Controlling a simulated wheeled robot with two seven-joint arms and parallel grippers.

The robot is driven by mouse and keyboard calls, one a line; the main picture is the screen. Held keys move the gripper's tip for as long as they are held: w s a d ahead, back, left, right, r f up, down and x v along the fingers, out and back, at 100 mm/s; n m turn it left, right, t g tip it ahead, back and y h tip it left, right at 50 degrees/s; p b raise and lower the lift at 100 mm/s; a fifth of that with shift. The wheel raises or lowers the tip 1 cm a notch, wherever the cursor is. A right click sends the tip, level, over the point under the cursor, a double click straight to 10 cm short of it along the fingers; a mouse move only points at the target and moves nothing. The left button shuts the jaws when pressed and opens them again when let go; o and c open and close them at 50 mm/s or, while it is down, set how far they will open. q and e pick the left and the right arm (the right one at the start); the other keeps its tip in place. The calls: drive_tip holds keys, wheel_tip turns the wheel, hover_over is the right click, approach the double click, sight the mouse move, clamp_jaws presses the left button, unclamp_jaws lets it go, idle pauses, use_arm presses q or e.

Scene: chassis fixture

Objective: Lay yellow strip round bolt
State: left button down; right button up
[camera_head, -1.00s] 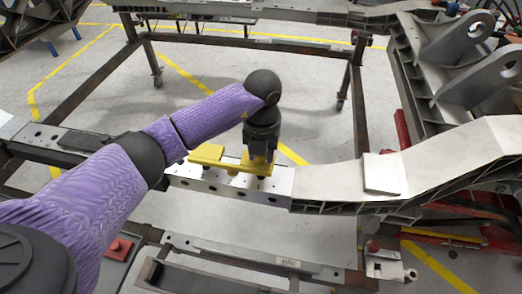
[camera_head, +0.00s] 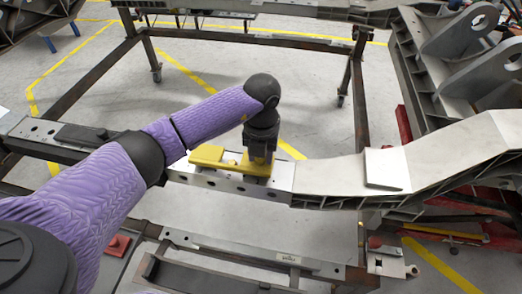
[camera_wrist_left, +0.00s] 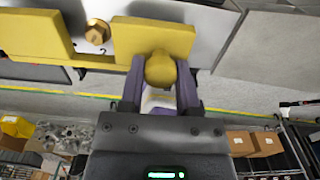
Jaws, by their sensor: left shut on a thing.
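The yellow strip (camera_head: 207,156) lies low on the pale top of the drilled beam (camera_head: 226,184) in the head view. My left gripper (camera_head: 260,160) is above its right end. In the left wrist view, the fingers of my left gripper (camera_wrist_left: 160,75) are shut on the round yellow knob of the strip (camera_wrist_left: 30,35). A brass-coloured hex bolt (camera_wrist_left: 97,32) shows in the gap between the strip's left and right parts, with yellow on both sides of it. I cannot tell whether the strip lies fully flat. My right gripper is not in view.
The beam joins a wide grey chassis arm (camera_head: 450,150) on the right, with a raised plate (camera_head: 386,169) on it. A dark steel frame (camera_head: 250,40) stands behind over open floor. Cardboard boxes (camera_wrist_left: 252,143) show in the left wrist view.

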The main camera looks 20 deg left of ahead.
use_arm(q)
drive_tip(key=shift+f+b, duration=0.4)
drive_tip(key=shift+f, duration=0.4)
drive_tip(key=shift+c, duration=1.2)
unclamp_jaws()
wheel_tip(320, 180, up, 9)
drive_tip(key=p, duration=0.7)
drive_tip(key=shift+r+p, duration=0.15)
drive_tip(key=shift+p, duration=0.15)
drive_tip(key=shift+f, duration=0.2)
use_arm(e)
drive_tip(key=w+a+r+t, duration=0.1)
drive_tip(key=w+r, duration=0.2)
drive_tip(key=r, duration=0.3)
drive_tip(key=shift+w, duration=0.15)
